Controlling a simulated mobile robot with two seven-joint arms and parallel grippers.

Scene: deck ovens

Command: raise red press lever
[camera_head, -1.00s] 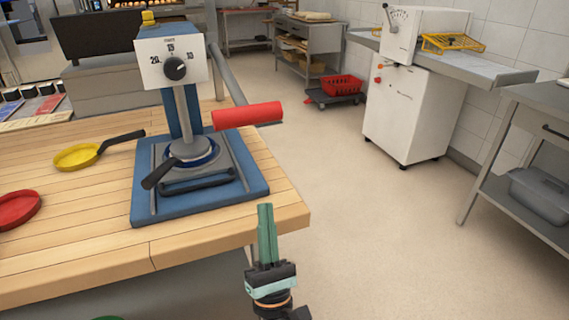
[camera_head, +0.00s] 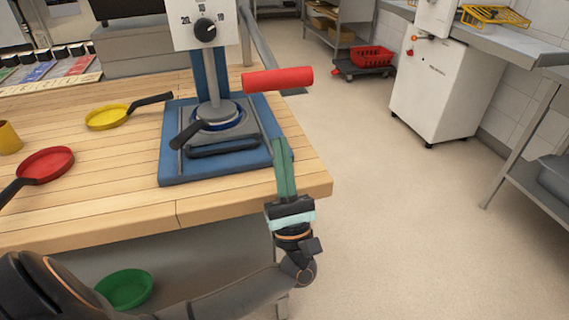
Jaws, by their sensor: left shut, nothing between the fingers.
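The red press lever (camera_head: 277,79) is a red cylindrical grip on a grey arm, reaching out to the right of the blue press (camera_head: 215,178) on the wooden table. My left gripper (camera_head: 281,142) points up in the picture, below the red grip and close to the press base's right corner. Its green fingers are shut and empty, with a gap in the picture between their tips and the grip. My right gripper is not in view.
A yellow pan (camera_head: 108,117) and a red pan (camera_head: 47,165) lie on the wooden table (camera_head: 120,210) left of the press. A green round thing (camera_head: 124,289) is below the table. Open floor (camera_head: 400,240) lies to the right, before a white machine (camera_head: 432,98).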

